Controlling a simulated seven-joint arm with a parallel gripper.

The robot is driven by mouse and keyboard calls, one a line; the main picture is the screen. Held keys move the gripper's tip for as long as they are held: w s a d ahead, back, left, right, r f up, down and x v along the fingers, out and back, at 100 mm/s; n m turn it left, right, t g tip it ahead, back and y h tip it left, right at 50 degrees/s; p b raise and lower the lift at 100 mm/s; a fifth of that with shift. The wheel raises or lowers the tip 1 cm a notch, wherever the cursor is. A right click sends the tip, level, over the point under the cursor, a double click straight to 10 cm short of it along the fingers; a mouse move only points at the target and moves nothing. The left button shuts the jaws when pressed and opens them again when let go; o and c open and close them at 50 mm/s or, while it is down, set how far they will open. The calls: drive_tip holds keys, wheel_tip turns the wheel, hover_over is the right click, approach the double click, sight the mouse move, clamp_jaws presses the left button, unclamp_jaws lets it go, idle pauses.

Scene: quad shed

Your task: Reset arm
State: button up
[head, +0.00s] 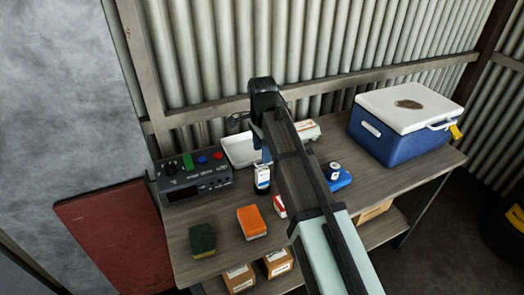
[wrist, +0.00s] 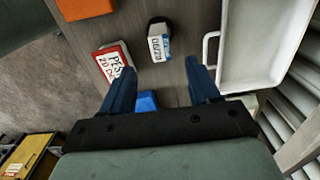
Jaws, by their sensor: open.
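My gripper (head: 262,150) hangs over the back middle of the wooden workbench (head: 215,215), with my arm reaching in from the front. In the wrist view my gripper (wrist: 160,68) shows two blue fingers spread apart, with nothing between them. A small labelled white container with a dark part (wrist: 158,42) stands beyond the fingertips; it also shows in the head view (head: 262,177) below the gripper. A red-and-white box (wrist: 113,62) lies beside the left finger. A white tray (wrist: 209,65) lies beside the right finger. My arm hides part of the bench.
A blue cooler with a white lid (head: 405,120) stands at the bench's right. A grey control box (head: 192,182) with coloured buttons stands at the left. An orange block (head: 251,222), a green block (head: 202,240) and a blue item (head: 338,178) lie on the bench. A corrugated wall rises behind.

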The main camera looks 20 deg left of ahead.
drive_tip(key=d+f+m+h, duration=0.1)
drive_tip(key=d+f, duration=0.2)
drive_tip(key=d, duration=0.6)
drive_tip(key=w+d+f+m+h, duration=0.1)
drive_tip(key=d+f, duration=0.3)
drive_tip(key=d, duration=0.5)
drive_tip(key=w+d+f+m+h, duration=0.1)
drive_tip(key=d+f, duration=0.3)
drive_tip(key=d, duration=0.5)
drive_tip(key=shift+d+f+m+h, duration=0.1)
drive_tip(key=shift+d+m+h, duration=0.3)
drive_tip(key=shift+h, duration=0.1)
drive_tip(key=s+d+f+g+h, duration=0.1)
drive_tip(key=s+d+f, duration=0.25)
drive_tip(key=d, duration=0.25)
drive_tip(key=s+d+f+g+h, duration=0.1)
drive_tip(key=s+d+f, duration=0.25)
drive_tip(key=d, duration=0.25)
drive_tip(key=s+d+f+n+g, duration=0.1)
drive_tip(key=s+d+f+n, duration=0.2)
drive_tip(key=f, duration=0.8)
drive_tip(key=s+f+n+g+y, duration=0.3)
drive_tip(key=s+f+n, duration=0.6)
drive_tip(key=s+f, duration=1.5)
drive_tip(key=s+a+y, duration=0.1)
drive_tip(key=s+y, duration=0.1)
drive_tip(key=shift+s+f+n+g+y, duration=0.3)
drive_tip(key=shift+g+y, duration=0.1)
